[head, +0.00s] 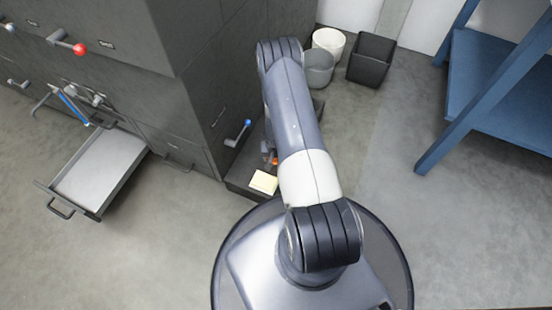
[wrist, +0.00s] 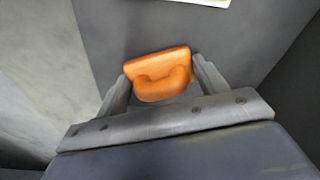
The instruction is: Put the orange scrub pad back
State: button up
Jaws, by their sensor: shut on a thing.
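The orange scrub pad (wrist: 157,62) is between the two fingers of my gripper (wrist: 160,80) in the wrist view, with a rounded grip on its near side. My gripper is shut on it. In the head view only a small orange bit (head: 275,161) shows beside my arm, and my arm hides most of the gripper. A dark grey surface lies behind the pad in the wrist view. I cannot tell whether the pad touches it.
A pale yellow block (head: 263,182) lies on a low dark tray or drawer (head: 238,178) by the cabinet (head: 185,125). A light-bottomed drawer (head: 100,170) stands open at left. Bins (head: 371,60) stand at the back. A blue table (head: 490,95) is at right. Floor between is clear.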

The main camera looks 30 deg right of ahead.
aim_at(276, 163)
jog(key=shift+r, duration=0.1)
jog(key=shift+f, duration=0.25)
jog(key=o, duration=0.9)
jog(key=shift+r, duration=0.1)
jog(key=shift+o, duration=0.2)
jog(key=shift+r, duration=0.1)
notch_tip(276, 163, up, 12)
jog(key=s+p, duration=0.1)
jog(key=p, duration=0.3)
jog(key=shift+s+a, duration=0.25)
jog(key=shift+a, duration=0.15)
